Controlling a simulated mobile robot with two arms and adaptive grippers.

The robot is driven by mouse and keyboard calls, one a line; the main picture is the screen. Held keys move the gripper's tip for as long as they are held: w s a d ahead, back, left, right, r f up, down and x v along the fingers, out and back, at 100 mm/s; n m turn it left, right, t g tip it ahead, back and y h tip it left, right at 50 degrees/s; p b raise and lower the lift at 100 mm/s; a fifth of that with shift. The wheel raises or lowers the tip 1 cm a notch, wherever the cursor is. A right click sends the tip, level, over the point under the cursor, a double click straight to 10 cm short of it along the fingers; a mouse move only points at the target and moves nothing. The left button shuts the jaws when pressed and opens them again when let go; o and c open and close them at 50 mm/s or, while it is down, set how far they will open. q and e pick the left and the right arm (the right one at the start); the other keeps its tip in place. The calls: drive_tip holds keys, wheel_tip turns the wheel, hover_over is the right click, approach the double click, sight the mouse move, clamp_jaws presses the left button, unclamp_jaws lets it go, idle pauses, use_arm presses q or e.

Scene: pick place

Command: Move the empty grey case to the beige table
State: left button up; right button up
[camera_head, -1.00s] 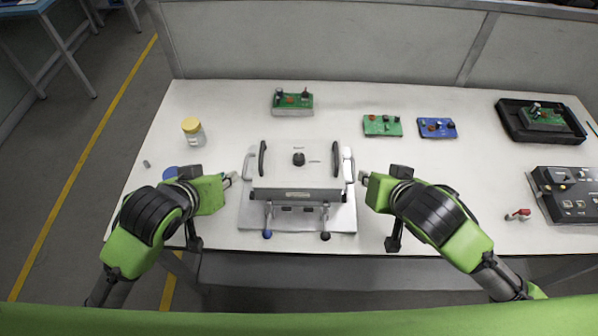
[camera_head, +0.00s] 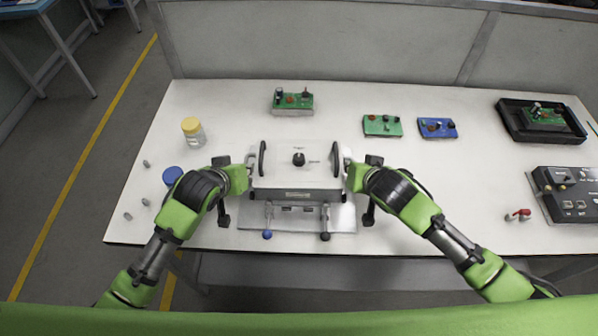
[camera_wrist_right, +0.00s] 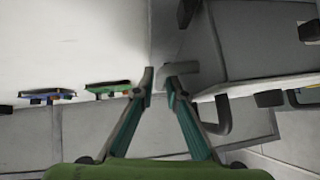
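The grey case (camera_head: 298,165) is a pale box with a black knob on top and black handles at its sides. It stands on a metal fixture plate (camera_head: 343,217) with two levers in front. My left gripper (camera_head: 251,164) is at the case's left side handle; its fingertips are too small to tell if they are shut. My right gripper (camera_head: 346,164) is at the right side handle. The case's inside is hidden.
A yellow-lidded jar (camera_head: 193,132) and blue cap (camera_head: 173,175) are at left. Green boards (camera_head: 293,102) (camera_head: 382,126) and a blue board (camera_head: 437,128) lie behind. A black tray (camera_head: 513,127) and control box (camera_head: 568,192) are at right. The right front is mostly clear.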

use_arm(q)
drive_tip(key=shift+w+d+f, duration=0.1)
drive_tip(key=shift+w+f, duration=0.15)
use_arm(e)
drive_tip(key=shift+w+f, duration=0.25)
use_arm(q)
clamp_jaws()
use_arm(e)
clamp_jaws()
use_arm(q)
drive_tip(key=shift+r, duration=0.15)
use_arm(e)
drive_tip(key=shift+a+r, duration=0.1)
drive_tip(key=shift+r, duration=0.05)
